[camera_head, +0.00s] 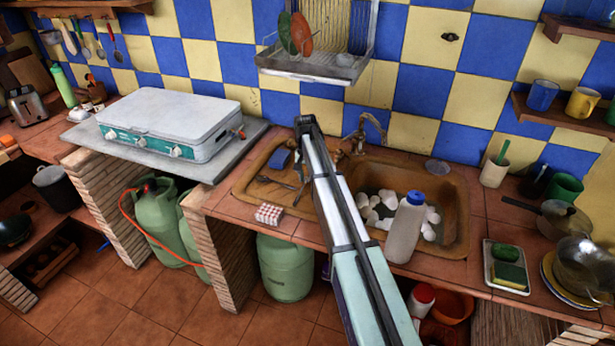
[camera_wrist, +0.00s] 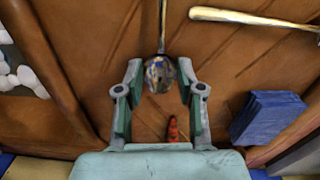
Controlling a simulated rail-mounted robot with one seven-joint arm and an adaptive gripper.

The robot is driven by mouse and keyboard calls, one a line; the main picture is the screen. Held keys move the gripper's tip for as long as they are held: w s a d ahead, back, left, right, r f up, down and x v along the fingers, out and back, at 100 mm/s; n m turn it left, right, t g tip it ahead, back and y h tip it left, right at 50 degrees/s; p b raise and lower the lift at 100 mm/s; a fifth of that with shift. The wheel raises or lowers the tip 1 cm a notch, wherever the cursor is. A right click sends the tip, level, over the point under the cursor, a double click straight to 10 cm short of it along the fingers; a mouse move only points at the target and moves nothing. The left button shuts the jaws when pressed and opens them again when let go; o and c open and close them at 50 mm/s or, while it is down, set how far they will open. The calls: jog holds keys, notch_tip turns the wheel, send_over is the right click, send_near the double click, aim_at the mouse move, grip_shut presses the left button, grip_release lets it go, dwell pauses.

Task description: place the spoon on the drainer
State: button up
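In the wrist view, my gripper (camera_wrist: 160,70) is open over the brown ribbed sink board. The spoon's shiny, rounded bowl (camera_wrist: 158,76) lies between the fingertips, and its thin handle (camera_wrist: 163,28) runs to the top edge. I see narrow gaps beside the bowl; whether the fingers touch it is unclear. A metal wall rack, likely the drainer (camera_head: 305,70), hangs above the sink and holds a red and a green plate.
A blue block (camera_wrist: 266,116) and another metal utensil (camera_wrist: 250,18) lie near my gripper. The faucet (camera_head: 362,132) stands just right of my arm. A white bottle (camera_head: 405,230) stands at the sink's front. A white stove (camera_head: 170,120) sits left.

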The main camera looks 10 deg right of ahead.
jog(key=shift+o, duration=1)
jog(key=shift+a+r+b, duration=0.1)
jog(key=shift+r+b, duration=0.95)
jog(key=shift+r, duration=2.9)
